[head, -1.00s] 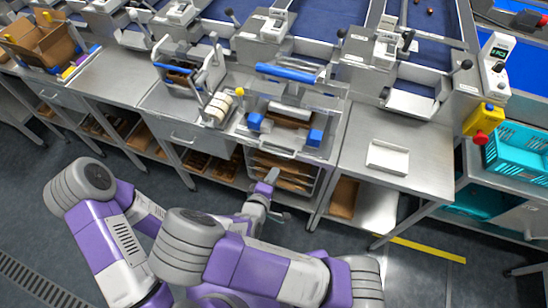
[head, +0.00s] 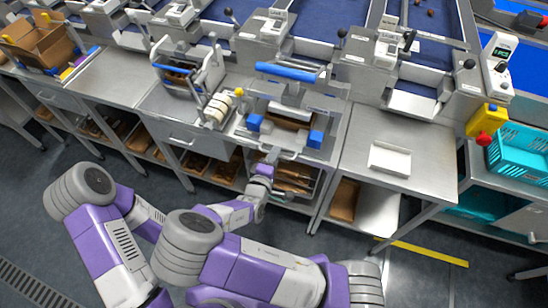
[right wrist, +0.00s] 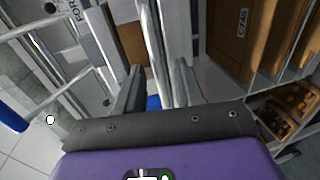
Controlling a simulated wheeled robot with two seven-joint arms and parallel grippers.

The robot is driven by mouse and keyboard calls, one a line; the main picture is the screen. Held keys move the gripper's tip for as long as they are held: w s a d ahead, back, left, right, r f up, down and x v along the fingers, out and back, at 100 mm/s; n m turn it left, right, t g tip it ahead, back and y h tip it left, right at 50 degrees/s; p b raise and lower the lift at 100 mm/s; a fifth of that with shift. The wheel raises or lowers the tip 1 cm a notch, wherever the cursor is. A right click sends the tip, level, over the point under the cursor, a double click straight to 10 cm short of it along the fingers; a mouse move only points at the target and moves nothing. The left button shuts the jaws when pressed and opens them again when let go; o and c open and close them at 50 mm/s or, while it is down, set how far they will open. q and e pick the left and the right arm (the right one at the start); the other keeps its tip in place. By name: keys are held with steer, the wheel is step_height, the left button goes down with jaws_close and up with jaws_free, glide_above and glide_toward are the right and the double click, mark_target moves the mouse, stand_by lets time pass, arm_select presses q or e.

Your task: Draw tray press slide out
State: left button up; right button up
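The press (head: 287,72) has a blue padded bar across its top and stands at the back of the middle bench. Its draw tray (head: 232,131) is a flat metal tray with a blue block (head: 254,122) on the left, another blue block (head: 315,138) on the right and brown material between. A metal pull handle (head: 287,154) is at its front edge. My right gripper (head: 270,156) is at this handle. In the right wrist view its two fingers (right wrist: 157,92) are apart, with a metal bar (right wrist: 153,45) running between them; contact is unclear. My left gripper is out of view.
Shelves with brown cartons (head: 293,175) lie under the bench, close to my right gripper. White rollers (head: 217,107) stand left of the tray. A shallow white tray (head: 390,158) sits on the right bench. A teal crate (head: 520,150) is at far right. Floor in front is clear.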

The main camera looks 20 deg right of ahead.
jaws_close()
stand_by(1.4)
